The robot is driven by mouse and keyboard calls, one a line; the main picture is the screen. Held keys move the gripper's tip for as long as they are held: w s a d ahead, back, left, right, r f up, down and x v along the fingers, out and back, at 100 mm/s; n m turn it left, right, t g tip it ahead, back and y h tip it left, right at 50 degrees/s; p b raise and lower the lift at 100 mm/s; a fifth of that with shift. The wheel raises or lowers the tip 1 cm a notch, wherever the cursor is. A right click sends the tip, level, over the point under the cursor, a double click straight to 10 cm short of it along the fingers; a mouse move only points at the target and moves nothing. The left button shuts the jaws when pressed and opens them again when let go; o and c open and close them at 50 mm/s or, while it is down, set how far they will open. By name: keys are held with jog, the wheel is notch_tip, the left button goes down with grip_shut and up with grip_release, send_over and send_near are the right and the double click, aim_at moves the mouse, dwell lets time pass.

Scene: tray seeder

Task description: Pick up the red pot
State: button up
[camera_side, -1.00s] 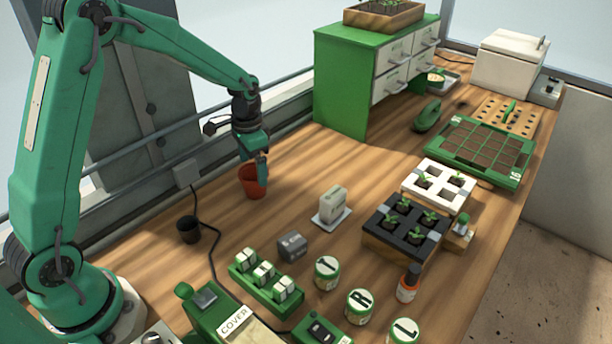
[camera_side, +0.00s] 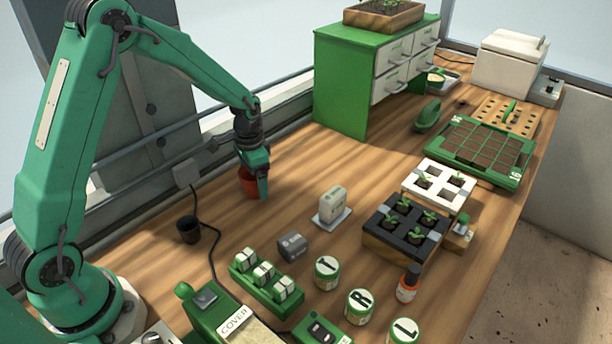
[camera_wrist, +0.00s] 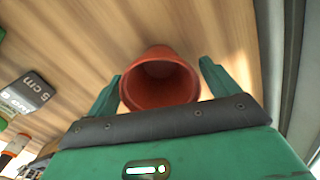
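The red pot (camera_side: 247,184) stands on the wooden bench at the left, partly hidden behind my gripper (camera_side: 261,188) in the side view. In the wrist view, the pot (camera_wrist: 160,98) shows its open mouth and dark inside, between the two green fingers of my gripper (camera_wrist: 160,72). One finger is on each side of the pot, close to it. A small gap shows by the right finger, and the left finger is very near the wall. The gripper is open, and the pot's base is hidden in the side view.
A small black pot (camera_side: 189,230) and a cable lie nearer my base. A grey block (camera_side: 292,246) and a white packet on a plate (camera_side: 332,207) stand to the right. The green cabinet (camera_side: 340,85) is behind. Bare bench lies between cabinet and packet.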

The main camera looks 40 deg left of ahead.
jog(key=c, duration=0.8)
jog(key=shift+c, duration=0.2)
jog(key=shift+r, duration=0.15)
jog(key=shift+r, duration=0.55)
jog(key=r, duration=0.3)
jog(key=shift+s+d+r, duration=0.1)
jog(key=shift+s+d, duration=0.05)
jog(key=shift+d, duration=0.2)
jog(key=s+d+r, duration=0.4)
jog(key=d+r, duration=0.2)
jog(key=d, duration=0.4)
jog(key=shift+s+r, duration=0.2)
jog(key=shift+s, duration=0.1)
